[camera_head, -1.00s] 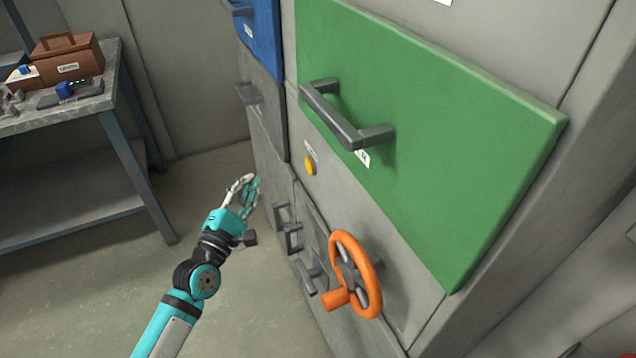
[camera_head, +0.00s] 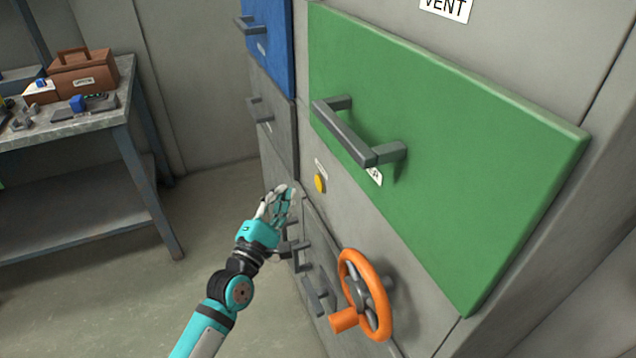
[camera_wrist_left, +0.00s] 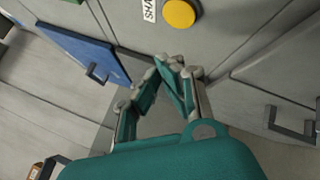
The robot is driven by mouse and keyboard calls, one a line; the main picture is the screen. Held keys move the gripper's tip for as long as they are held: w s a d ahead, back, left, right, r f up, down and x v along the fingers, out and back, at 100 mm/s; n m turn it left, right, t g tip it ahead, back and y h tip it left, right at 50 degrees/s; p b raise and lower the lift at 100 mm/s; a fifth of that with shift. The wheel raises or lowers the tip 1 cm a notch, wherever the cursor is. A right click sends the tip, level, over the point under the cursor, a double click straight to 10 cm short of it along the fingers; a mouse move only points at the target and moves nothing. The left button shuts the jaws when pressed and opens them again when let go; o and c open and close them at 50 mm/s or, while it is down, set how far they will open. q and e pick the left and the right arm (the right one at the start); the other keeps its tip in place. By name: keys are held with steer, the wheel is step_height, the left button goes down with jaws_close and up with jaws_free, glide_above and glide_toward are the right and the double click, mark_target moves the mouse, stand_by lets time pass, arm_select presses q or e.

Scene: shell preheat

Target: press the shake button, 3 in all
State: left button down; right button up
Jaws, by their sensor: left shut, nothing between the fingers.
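The round yellow shake button (camera_head: 320,183) sits on the grey cabinet front, below the left part of the green panel. It also shows at the top of the left wrist view (camera_wrist_left: 180,13), beside a label (camera_wrist_left: 150,10) that reads "SHA" and is cut off. My left gripper (camera_head: 281,192) is shut and empty, to the left of the button in the head view. In the left wrist view its fingertips (camera_wrist_left: 172,62) meet below the button, with a gap between them and it. My right gripper is not in view.
An orange handwheel (camera_head: 365,295) and several dark handles stick out below the button. A green panel (camera_head: 440,150) with a thick handle (camera_head: 357,135) juts out above it. A workbench (camera_head: 75,125) with a brown toolbox (camera_head: 84,75) stands at the left.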

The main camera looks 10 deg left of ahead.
mark_target(320, 183)
arm_select(q)
steer(key=w+d, duration=0.2)
steer(key=d, duration=0.1)
steer(key=shift+w+d, duration=0.1)
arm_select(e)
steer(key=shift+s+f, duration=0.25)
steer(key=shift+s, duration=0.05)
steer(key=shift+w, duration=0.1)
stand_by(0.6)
arm_select(q)
steer(key=shift+d, duration=0.1)
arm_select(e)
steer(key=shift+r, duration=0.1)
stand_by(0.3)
arm_select(q)
steer(key=shift+w+d, duration=0.2)
steer(key=shift+d, duration=0.05)
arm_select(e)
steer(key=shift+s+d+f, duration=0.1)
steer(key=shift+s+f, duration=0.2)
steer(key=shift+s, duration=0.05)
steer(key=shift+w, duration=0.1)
